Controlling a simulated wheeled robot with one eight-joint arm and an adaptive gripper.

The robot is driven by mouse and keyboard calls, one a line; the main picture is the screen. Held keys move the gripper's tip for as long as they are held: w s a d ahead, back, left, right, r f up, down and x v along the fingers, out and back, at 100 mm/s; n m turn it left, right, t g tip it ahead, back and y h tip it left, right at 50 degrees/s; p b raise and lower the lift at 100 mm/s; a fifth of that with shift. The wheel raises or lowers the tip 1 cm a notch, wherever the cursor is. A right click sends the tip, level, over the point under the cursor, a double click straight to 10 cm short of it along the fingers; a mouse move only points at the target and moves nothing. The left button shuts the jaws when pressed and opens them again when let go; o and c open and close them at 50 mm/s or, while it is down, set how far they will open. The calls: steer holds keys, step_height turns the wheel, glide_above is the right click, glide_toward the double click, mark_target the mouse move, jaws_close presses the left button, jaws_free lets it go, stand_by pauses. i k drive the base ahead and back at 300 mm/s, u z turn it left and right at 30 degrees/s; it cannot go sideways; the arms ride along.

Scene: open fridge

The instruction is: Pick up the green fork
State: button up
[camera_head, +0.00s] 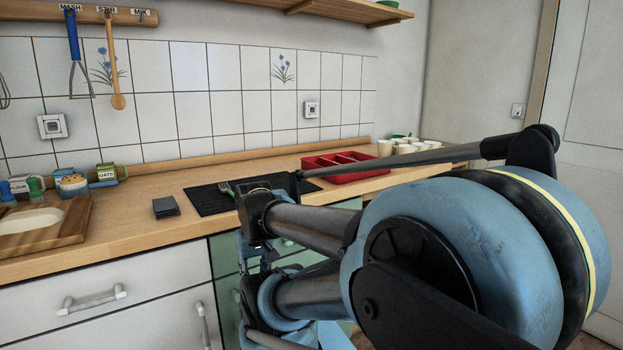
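A small green fork (227,188) appears to lie on the black ribbed mat (206,200) on the wooden counter. My arm hides the right part of the mat, and the rest of the fork may be hidden with it. My arm reaches in from the right, and its far end hangs in front of the counter edge, just right of and below the fork in the picture. My gripper (256,262) is hard to make out among the dark and blue arm parts there. Its fingers are not clear, and I see nothing held.
A red divided tray (345,167) and several white cups (405,147) stand right of the mat. A dark folded cloth or pad (166,207), mugs (107,174) and a wooden board (45,228) are to the left. Bare counter (130,222) lies between the board and pad.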

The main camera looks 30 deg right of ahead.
mark_target(232, 194)
steer(key=u, duration=0.25)
steer(key=k, duration=1.35)
steer(key=z, duration=0.6)
steer(key=i, duration=1)
steer(key=u, duration=0.1)
